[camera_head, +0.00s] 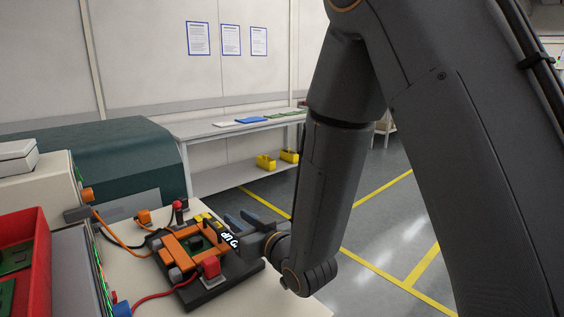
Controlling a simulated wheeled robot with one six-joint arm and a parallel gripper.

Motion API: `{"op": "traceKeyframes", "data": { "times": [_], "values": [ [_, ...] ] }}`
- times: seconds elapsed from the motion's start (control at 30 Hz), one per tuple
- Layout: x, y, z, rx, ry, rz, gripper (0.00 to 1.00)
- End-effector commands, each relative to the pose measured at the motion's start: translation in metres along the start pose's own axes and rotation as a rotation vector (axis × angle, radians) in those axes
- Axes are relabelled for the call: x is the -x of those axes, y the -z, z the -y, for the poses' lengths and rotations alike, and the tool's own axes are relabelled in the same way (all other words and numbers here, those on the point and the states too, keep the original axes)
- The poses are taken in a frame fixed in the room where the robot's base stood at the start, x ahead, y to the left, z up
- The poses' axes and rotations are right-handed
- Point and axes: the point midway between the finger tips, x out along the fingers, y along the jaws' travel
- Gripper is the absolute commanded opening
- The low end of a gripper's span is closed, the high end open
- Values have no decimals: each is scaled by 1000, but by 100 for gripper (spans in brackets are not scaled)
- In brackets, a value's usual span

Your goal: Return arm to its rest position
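My arm comes down from the upper right and bends at the wrist over the front edge of the pale bench. My gripper (240,225) points left, just above the right side of a black fixture with an orange frame (185,247). Two grey finger shapes show with a gap between them and nothing visible in the gap. Whether the gripper touches the fixture cannot be told. A green board lies inside the orange frame. My arm hides part of the floor and the back table.
A red bin (40,250) with green boards stands at the left. Orange and red cables run to the fixture. A dark green machine (110,160) stands behind. A white table (235,127) with flat items is at the back. Grey floor with yellow lines is open at the right.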

Motion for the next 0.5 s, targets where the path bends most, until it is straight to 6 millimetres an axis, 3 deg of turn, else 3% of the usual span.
{"op": "traceKeyframes", "data": {
  "times": [0.27, 0.37, 0.5],
  "values": [
    [16, -21, -44, -1, -107, 176, 27],
    [32, -35, -69, -10, -170, 286, 27],
    [75, -60, -109, -49, -281, 493, 27]
  ]
}}
